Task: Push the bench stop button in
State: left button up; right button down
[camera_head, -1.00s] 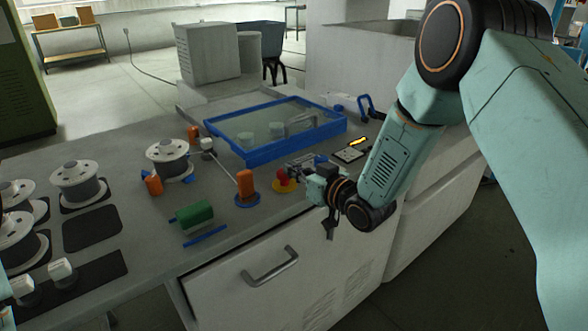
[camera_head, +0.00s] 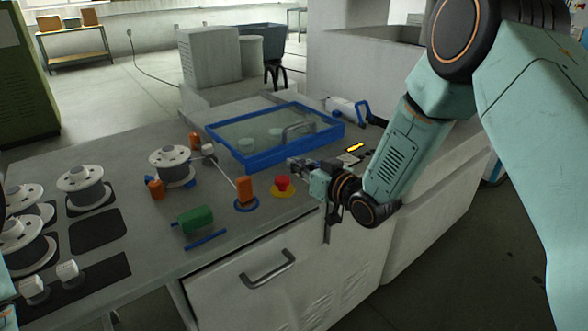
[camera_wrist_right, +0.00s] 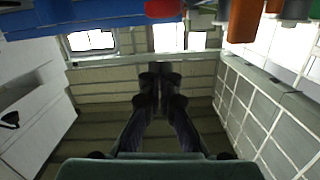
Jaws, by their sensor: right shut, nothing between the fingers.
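The stop button (camera_head: 282,183) is a red mushroom cap on a yellow round base near the bench's front edge. Its cap also shows at the top edge of the wrist view (camera_wrist_right: 163,8). My right gripper (camera_head: 296,163) is shut and empty. In the head view its fingertips are just behind and to the right of the button, with a gap in the picture; the height between them is hard to judge. In the wrist view the closed dark fingers (camera_wrist_right: 161,88) are in the middle. My left gripper is not in view.
A blue-framed tray (camera_head: 270,155) lies behind the button. An orange post (camera_head: 244,190) on a blue ring stands to its left, with a green cylinder (camera_head: 195,220) farther left. White spools (camera_head: 172,165) stand on the bench (camera_head: 130,165). A yellow-marked device (camera_head: 353,150) lies right.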

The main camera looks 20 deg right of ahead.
jog(key=f+v, duration=0.1)
jog(key=v, duration=0.6)
jog(key=s+f+m+g+h+b, duration=0.1)
jog(key=s+f+m+g+h, duration=0.45)
jog(key=s+f, duration=1)
jog(key=s+f+n+g+b, duration=0.1)
jog(key=s+f+g+b, duration=0.1)
jog(key=s+f+g, duration=0.3)
jog(key=s+f+n+g+b, duration=0.1)
jog(key=s+f+g, duration=0.4)
jog(key=s+f, duration=0.7)
jog(key=s+b, duration=0.1)
jog(key=s, duration=0.5)
jog(key=shift+s, duration=0.25)
